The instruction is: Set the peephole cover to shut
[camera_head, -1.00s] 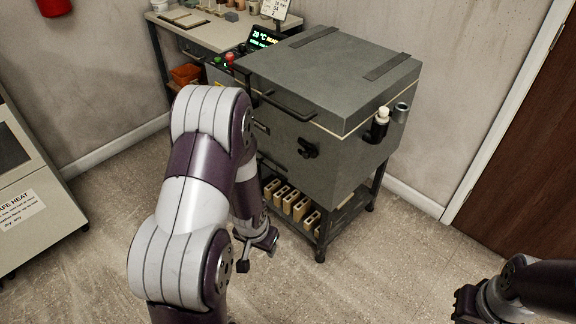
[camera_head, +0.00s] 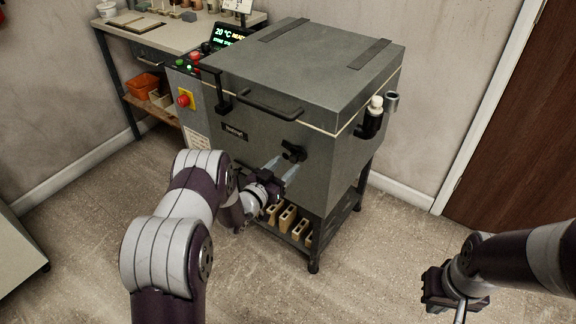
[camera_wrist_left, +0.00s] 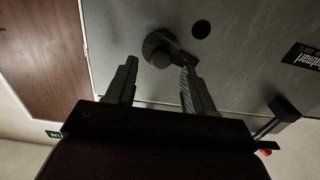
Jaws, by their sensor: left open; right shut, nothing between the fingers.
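The peephole cover (camera_head: 293,153) is a black knobbed piece on the kiln's grey front, below the handle. In the left wrist view the cover (camera_wrist_left: 160,48) has a round knob and a short arm. A dark round hole (camera_wrist_left: 201,29) shows uncovered beside it on the panel. My left gripper (camera_head: 283,168) is open in front of the cover. In the left wrist view its fingers (camera_wrist_left: 158,68) point at the cover, one to each side of the knob; I cannot tell whether they touch it. My right gripper (camera_head: 460,312) is shut and empty at the lower right, far from the kiln.
The kiln (camera_head: 310,70) has a bar handle (camera_head: 268,108) on its front and a black-and-white fitting (camera_head: 373,115) on its right side. Bricks (camera_head: 288,217) lie on the shelf below. A bench (camera_head: 170,35) stands behind left. The floor between my arms is clear.

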